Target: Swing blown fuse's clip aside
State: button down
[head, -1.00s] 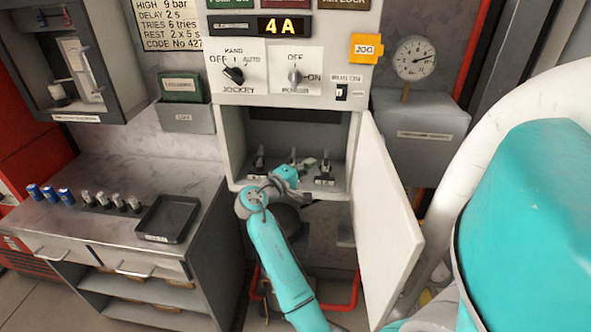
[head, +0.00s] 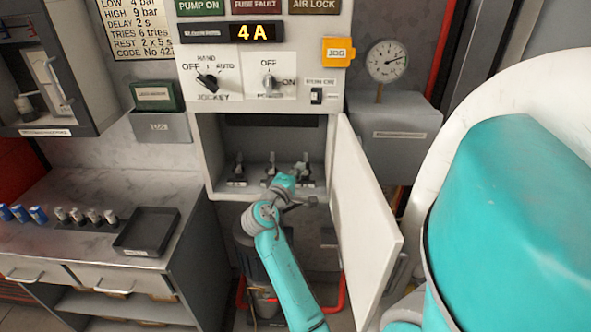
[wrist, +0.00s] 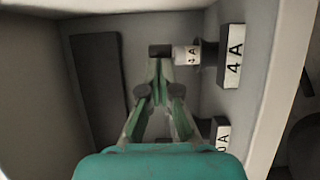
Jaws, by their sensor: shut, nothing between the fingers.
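Three fuse holders stand in a row in the open fuse compartment: left (head: 238,172), middle (head: 269,168) and right (head: 304,172). Each has an upright part; details are too small to tell. My gripper (head: 287,182) is at the compartment's front, between the middle and right holders in the picture. In the wrist view my gripper (wrist: 159,68) is shut and empty. Its tips are at a dark end piece (wrist: 160,50) beside a pale fuse (wrist: 185,55); I cannot tell if they touch. A "4 A" label (wrist: 232,56) sits right of this fuse. Another label (wrist: 223,134) is partly hidden.
The compartment door (head: 362,220) hangs open on the right. Above, a display (head: 255,33) reads "4 A". On the counter at left are blue fuses (head: 20,213), several grey ones (head: 85,216) and a black tray (head: 147,232). The compartment walls are close around my gripper.

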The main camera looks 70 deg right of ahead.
jog(key=shift+s+a+r+n+t, duration=0.1)
jog(key=shift+s+n+t, duration=0.2)
jog(key=shift+s+t, duration=0.2)
jog(key=shift+s+d, duration=0.25)
jog(key=shift+s, duration=0.65)
jog(key=w+a, duration=0.1)
jog(key=a, duration=1.1)
jog(key=shift+w, duration=0.2)
jog(key=w+d+m+g, duration=0.1)
jog(key=w+m+g, duration=0.2)
jog(key=w, duration=0.5)
jog(key=shift+d+g+y, duration=0.2)
jog(key=shift+g+y, duration=0.2)
jog(key=shift+g, duration=0.4)
